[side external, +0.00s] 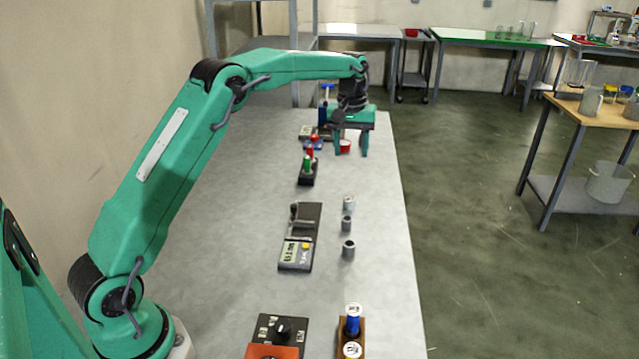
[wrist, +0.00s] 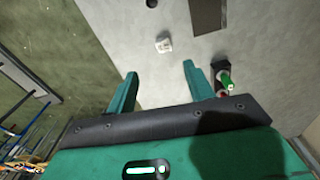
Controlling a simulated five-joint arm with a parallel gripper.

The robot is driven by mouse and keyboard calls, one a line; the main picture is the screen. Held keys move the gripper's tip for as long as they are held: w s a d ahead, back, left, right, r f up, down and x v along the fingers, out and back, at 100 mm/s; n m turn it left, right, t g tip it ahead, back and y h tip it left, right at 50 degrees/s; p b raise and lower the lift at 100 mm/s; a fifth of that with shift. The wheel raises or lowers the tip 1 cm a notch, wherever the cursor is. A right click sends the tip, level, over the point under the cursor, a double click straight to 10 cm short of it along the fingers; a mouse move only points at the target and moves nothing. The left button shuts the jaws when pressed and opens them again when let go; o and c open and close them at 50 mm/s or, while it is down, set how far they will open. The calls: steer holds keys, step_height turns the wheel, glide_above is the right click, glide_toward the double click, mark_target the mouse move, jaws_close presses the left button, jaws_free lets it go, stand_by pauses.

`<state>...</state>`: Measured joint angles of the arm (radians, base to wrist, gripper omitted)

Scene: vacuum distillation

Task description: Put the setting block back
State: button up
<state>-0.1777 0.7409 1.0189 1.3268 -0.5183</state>
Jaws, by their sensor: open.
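My gripper (side external: 351,153) is open above the far part of the grey table, with its fingers pointing down. In the wrist view nothing is held between the fingertips (wrist: 159,68). A small pale block (wrist: 163,43), which looks like the setting block, lies on the bare table just beyond the fingertips. It seems to be the pale piece (side external: 349,203) nearer the camera than my gripper in the side view. A dark gauge stand with a digital display (side external: 300,238) lies to its left; part of its dark base (wrist: 209,14) shows in the wrist view.
Two grey cylinders (side external: 347,224) (side external: 348,249) stand in line with the pale block. A dark rack with green and red pieces (side external: 308,170) is left of my gripper. A red cup (side external: 344,146) shows by the fingers. A wooden holder (side external: 352,338) and black control box (side external: 281,328) stand in front.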

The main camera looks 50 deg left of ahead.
steer(key=s+d+r+m+t, duration=0.1)
steer(key=s+d+r+m, duration=0.1)
steer(key=s+d+r, duration=0.5)
steer(key=s+r+m+t, duration=0.2)
steer(key=s+r, duration=0.3)
steer(key=s, duration=0.6)
steer(key=s+d+f+m+t, duration=0.1)
steer(key=s+f+m, duration=0.1)
steer(key=s, duration=0.7)
steer(key=s+d+f+m+t, duration=0.1)
steer(key=s+d+f+m, duration=0.1)
steer(key=s, duration=0.7)
steer(key=shift+s+d+f, duration=0.3)
steer(key=shift+s+f, duration=0.1)
steer(key=shift+f, duration=0.4)
